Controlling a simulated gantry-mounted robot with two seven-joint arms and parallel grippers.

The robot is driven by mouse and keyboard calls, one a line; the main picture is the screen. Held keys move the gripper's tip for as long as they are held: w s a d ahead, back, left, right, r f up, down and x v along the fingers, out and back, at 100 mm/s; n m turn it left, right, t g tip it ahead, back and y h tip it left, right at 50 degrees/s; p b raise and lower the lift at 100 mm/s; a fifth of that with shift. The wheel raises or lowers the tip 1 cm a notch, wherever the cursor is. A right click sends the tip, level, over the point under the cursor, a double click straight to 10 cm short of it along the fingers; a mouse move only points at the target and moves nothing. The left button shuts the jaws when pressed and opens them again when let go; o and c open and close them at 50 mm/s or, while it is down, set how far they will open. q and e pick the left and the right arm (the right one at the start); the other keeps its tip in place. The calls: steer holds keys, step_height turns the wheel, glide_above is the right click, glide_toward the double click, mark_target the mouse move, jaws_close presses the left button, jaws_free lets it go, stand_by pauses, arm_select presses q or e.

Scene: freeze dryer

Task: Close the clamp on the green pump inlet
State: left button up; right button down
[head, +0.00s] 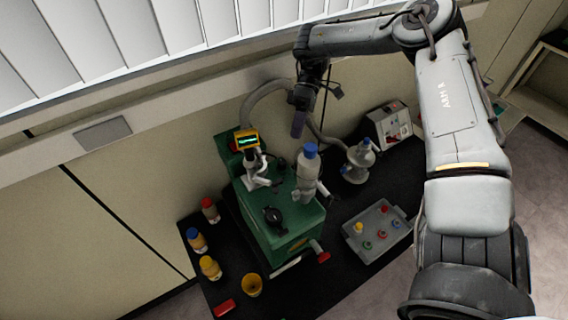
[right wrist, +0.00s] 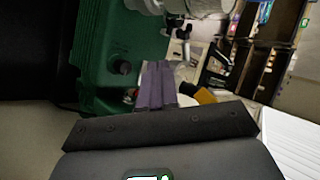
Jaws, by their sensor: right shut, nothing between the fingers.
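The green pump (head: 285,237) stands on a black table, and its green body fills the left of the right wrist view (right wrist: 100,60). A pale metal fitting with a clamp-like piece (head: 258,176) sits on its top, under a yellow gauge with a lit display (head: 246,139). I cannot tell whether that clamp is open or shut. Pale fittings also show at the top of the right wrist view (right wrist: 185,7). My right gripper (head: 298,124) is shut and empty, pointing down behind and above the pump; its purple fingers (right wrist: 155,86) are together. My left gripper is not in view.
A grey bottle with a blue cap (head: 308,178) stands on the pump's right side. A grey hose (head: 264,92) arches behind. A glass flask (head: 359,162), a grey tray (head: 378,232) and a boxy device (head: 389,127) are to the right. Several small bottles line the left.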

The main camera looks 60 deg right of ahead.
mark_target(278, 179)
steer(key=a+r+p+x, duration=0.1)
steer(key=r+p+x, duration=0.1)
steer(key=x, duration=0.8)
steer(key=shift+a+f+p, duration=0.2)
steer(key=shift+a+p, duration=0.4)
steer(key=shift+p, duration=0.15)
steer(key=shift+s, duration=0.1)
steer(key=shift+a+f+m+t+b, duration=0.15)
steer(key=shift+a+m+t+b, duration=0.5)
steer(key=shift+a+b, duration=0.35)
steer(key=shift+d, duration=0.15)
